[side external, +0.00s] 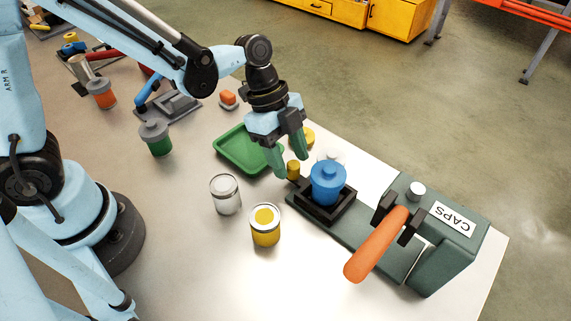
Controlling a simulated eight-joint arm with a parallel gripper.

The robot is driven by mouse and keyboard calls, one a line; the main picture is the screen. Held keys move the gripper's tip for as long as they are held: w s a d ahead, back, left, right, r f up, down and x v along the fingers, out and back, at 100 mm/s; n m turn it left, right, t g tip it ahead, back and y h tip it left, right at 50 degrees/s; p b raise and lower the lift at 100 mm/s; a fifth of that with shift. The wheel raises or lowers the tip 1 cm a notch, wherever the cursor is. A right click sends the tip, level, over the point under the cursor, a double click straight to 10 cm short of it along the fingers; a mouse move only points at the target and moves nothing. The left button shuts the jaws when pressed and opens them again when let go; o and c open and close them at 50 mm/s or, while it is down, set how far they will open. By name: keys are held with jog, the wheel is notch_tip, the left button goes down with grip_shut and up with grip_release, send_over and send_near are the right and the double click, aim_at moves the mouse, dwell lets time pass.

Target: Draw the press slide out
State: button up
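The cap press (432,238) is a dark green block marked CAPS with an orange lever (377,244) at the right of the table. A flat green rail (350,231) runs from it toward the left. The slide's black nest (322,212) sits at the rail's outer end, clear of the press block, with a blue lidded jar (328,184) upright in it. A small yellow knob (293,170) shows on the nest's outer side. My gripper (291,167) points down with its green fingers apart, one on each side of the knob. I cannot tell whether they touch it.
A clear jar (225,194) and a yellow jar (265,225) stand left of the rail. A green tray (245,149) lies behind my gripper. Another yellow item (307,138) stands partly hidden behind my fingers. The front of the table is clear.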

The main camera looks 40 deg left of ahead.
jog(key=v, duration=1.2)
jog(key=shift+a, duration=0.1)
dwell(0.7)
jog(key=s+a+n+t+y, duration=0.4)
jog(key=a+n+t, duration=0.3)
jog(key=n, duration=1.1)
jog(key=shift+a+f, duration=0.45)
jog(key=shift+a, duration=1.2)
